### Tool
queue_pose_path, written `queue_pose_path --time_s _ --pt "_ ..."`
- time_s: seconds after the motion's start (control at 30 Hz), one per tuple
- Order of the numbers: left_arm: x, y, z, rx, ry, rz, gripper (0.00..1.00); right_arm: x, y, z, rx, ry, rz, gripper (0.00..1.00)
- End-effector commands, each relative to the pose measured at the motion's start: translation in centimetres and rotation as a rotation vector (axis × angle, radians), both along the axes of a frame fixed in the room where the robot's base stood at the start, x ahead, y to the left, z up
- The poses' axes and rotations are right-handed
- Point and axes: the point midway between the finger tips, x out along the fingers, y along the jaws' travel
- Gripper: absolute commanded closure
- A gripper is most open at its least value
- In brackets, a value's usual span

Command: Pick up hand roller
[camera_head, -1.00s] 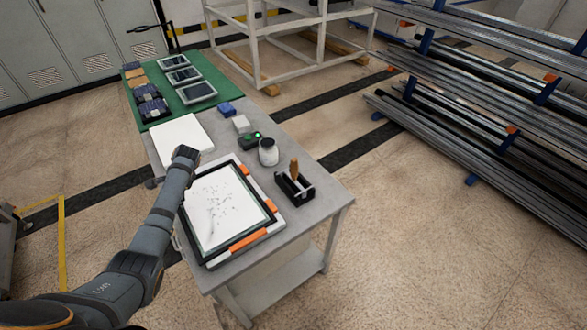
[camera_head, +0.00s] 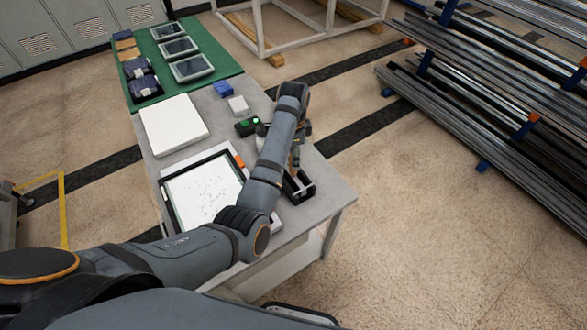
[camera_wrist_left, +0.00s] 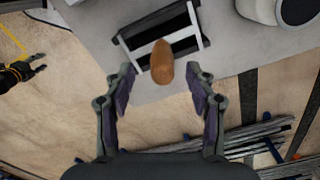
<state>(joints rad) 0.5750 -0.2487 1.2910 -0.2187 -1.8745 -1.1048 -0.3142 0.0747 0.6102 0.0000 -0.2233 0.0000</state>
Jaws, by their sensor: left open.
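The hand roller (camera_wrist_left: 162,62) shows its orange-brown wooden handle end-on in the left wrist view. It stands in a black holder (camera_wrist_left: 138,40) with a pale bar across it. In the head view the holder (camera_head: 299,189) sits near the table's right edge, and my left arm hides most of the roller. My left gripper (camera_wrist_left: 160,72) is open above the roller, its fingertips on either side of the handle with gaps to both. What looks like my right gripper (camera_wrist_left: 22,72) is at the left of the wrist view, small, its jaws unclear.
A framed glass tray (camera_head: 203,190) lies on the table (camera_head: 163,160) under my left arm. A white board (camera_head: 174,124), a green-lit device (camera_head: 248,126), a white block (camera_head: 238,105) and a blue item (camera_head: 223,89) lie farther back. A white jar (camera_wrist_left: 262,8) stands close by the holder.

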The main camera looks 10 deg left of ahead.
Motion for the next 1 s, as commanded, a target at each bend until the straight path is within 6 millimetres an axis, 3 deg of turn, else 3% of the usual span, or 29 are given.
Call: queue_pose_path --time_s 0.2,0.3,0.5,0.77,1.0 --pt "0.0 0.0 -0.8 0.0 0.0 0.001 0.44 2.3 -0.1 0.5 0.0 -0.035 0.001 0.52" --pt "-0.1 0.1 -2.2 0.0 0.005 0.001 0.44 2.8 -0.1 1.5 -0.001 -0.044 0.002 0.52" --pt "0.1 0.1 -5.3 0.0 0.0 0.001 0.44 2.3 -0.4 1.9 -0.005 -0.036 0.003 0.52" --pt "0.1 0.1 -5.9 -0.001 -0.001 0.002 0.44 1.6 -0.5 1.8 -0.007 -0.024 0.003 0.52" --pt "0.1 0.1 -5.8 -0.001 -0.001 0.002 0.77 1.6 -0.5 1.8 -0.007 -0.024 0.003 0.52"
